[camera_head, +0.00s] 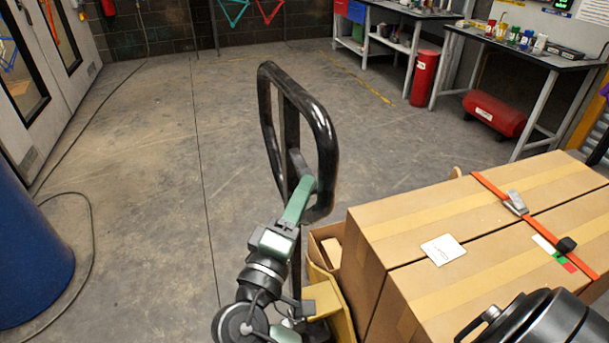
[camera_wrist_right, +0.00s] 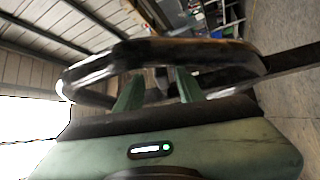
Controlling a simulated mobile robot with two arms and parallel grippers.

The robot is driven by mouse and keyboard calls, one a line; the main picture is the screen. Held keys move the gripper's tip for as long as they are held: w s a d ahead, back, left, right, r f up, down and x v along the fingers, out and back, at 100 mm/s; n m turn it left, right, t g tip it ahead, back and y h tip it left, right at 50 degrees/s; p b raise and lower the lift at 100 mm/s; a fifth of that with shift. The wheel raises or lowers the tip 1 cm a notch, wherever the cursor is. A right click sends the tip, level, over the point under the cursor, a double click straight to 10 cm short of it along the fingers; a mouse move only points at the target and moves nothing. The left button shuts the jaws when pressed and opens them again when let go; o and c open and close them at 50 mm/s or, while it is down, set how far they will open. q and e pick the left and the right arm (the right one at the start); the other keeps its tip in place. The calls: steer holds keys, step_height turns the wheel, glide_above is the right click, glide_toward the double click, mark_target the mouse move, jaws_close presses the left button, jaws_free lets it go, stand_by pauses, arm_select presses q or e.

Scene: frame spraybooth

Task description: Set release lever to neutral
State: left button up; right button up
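A black loop handle (camera_head: 325,130) stands upright on a dark shaft above a yellow base (camera_head: 342,308). A small dark lever-like piece (camera_head: 296,160) shows inside the loop, just beyond my fingertips; the fingers partly hide it. My right gripper (camera_head: 303,187) has green fingers and reaches up to the lower part of the loop. In the right wrist view, the two fingers of my right gripper (camera_wrist_right: 158,84) stand apart at the handle loop (camera_wrist_right: 190,52). I see nothing clearly clamped between them. My left gripper is not in view.
Strapped cardboard boxes (camera_head: 470,220) stand close on the right. A blue drum (camera_head: 30,250) stands at left, with a cable on the floor. Workbenches (camera_head: 540,58), a red cylinder (camera_head: 424,78) and a red tank (camera_head: 494,113) are farther back. The concrete floor behind the handle is clear.

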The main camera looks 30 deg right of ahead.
mark_target(302, 169)
steer(key=shift+p+x, duration=0.35)
steer(key=shift+x, duration=1.6)
steer(key=shift+f, duration=0.1)
jaws_close()
